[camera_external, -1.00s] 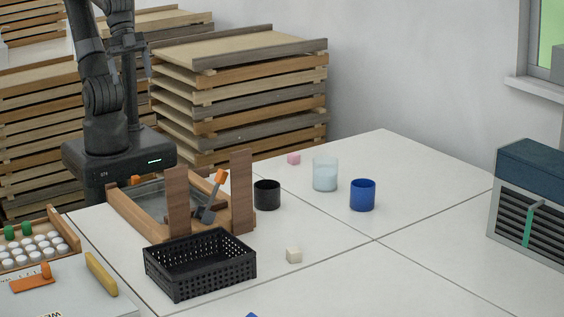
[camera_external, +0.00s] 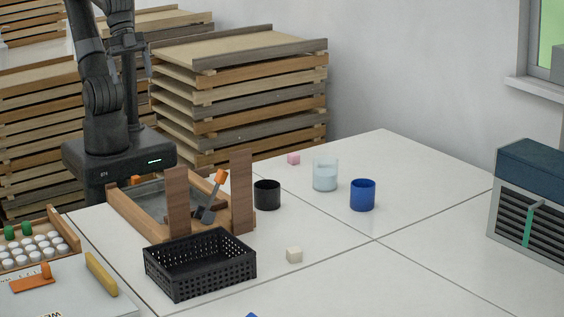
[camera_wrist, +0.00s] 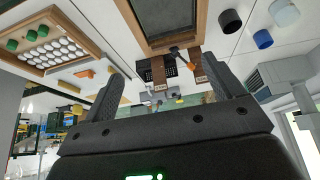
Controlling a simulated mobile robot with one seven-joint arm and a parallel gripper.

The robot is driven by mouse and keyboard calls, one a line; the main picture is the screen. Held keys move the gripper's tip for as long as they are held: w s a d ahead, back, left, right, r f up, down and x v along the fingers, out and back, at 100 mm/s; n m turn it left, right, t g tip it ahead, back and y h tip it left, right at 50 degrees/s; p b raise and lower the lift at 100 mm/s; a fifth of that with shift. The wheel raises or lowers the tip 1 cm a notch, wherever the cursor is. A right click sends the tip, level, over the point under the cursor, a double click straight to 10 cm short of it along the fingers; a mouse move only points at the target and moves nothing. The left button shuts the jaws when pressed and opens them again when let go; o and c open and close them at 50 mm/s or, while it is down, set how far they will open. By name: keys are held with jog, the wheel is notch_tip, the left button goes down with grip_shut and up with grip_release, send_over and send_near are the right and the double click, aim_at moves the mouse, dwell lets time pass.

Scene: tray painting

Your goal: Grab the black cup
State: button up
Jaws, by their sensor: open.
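The black cup (camera_external: 267,194) stands upright on the white table, just right of the wooden frame's upright board. It also shows at the upper right in the wrist view (camera_wrist: 230,22). My gripper (camera_wrist: 167,78) is open, with its two fingers spread apart and nothing between them. In the external view, my arm is folded up high at the upper left, well away from the cup. The cup is not hidden by the arm.
A clear glass (camera_external: 325,175) and a blue cup (camera_external: 362,195) stand right of the black cup. A wooden frame (camera_external: 130,217) with upright boards and a black basket (camera_external: 200,268) lie left and in front.

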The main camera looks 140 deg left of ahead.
jog(key=shift+w, duration=0.1)
jog(key=n+g+y, duration=0.1)
jog(key=n+g, duration=0.2)
jog(key=n, duration=0.1)
send_over(269, 193)
jog(key=s, duration=0.5)
jog(key=s+d+f+x, duration=0.1)
jog(key=s+x, duration=0.1)
jog(key=x, duration=0.8)
jog(key=s+d+x, duration=0.1)
jog(key=s+x, duration=0.2)
jog(key=x, duration=0.7)
jog(key=shift+n, duration=0.3)
jog(key=x, duration=0.6)
jog(key=shift+w+a+f, duration=0.3)
jog(key=shift+a, duration=0.05)
jog(key=shift+x, duration=2.9)
jog(key=shift+s+a, duration=0.1)
jog(key=shift+a, duration=0.05)
